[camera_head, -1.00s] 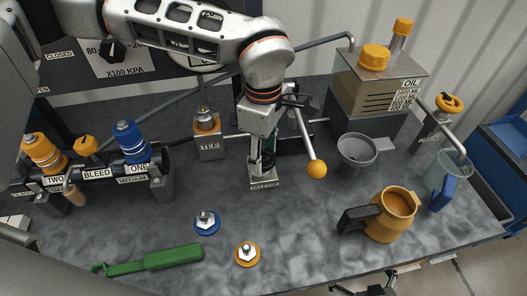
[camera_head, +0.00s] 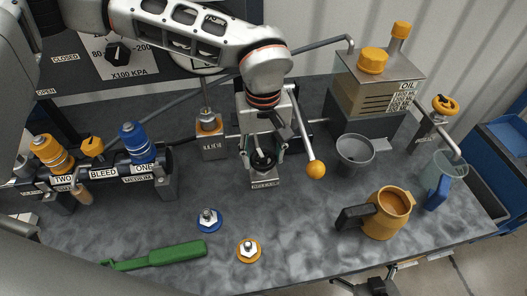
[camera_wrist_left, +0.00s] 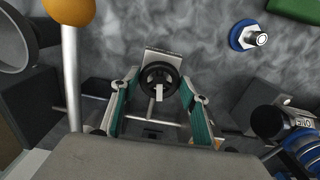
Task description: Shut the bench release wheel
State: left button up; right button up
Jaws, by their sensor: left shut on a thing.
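The bench release wheel is a small black handwheel (camera_head: 262,161) on a grey block labelled RELEASE (camera_head: 264,184), near the middle of the bench. My left gripper (camera_head: 264,153) reaches down over it, one finger on each side. In the left wrist view the black wheel (camera_wrist_left: 158,72) sits between the teal-padded fingers (camera_wrist_left: 163,88), which are shut on it. A pale bar crosses the wheel's middle. Part of what I take for my right gripper (camera_head: 372,287) shows at the bottom edge, away from the wheel; its fingers are not clear.
A lever with an orange ball (camera_head: 316,169) stands close on the right of my left gripper. A grey funnel (camera_head: 355,150), an orange jug (camera_head: 388,212) and an oil tank (camera_head: 374,92) are further right. Couplers (camera_head: 207,220) and a green tool (camera_head: 160,256) lie in front.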

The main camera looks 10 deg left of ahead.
aim_at(263, 159)
pick_arm(q)
jog(key=shift+r+m+p, duration=0.1)
jog(key=shift+m+p, duration=0.2)
jog(key=shift+m, duration=0.9)
jog(key=o, duration=1.1)
notch_tip(263, 159, up, 12)
jog(key=shift+f, duration=0.1)
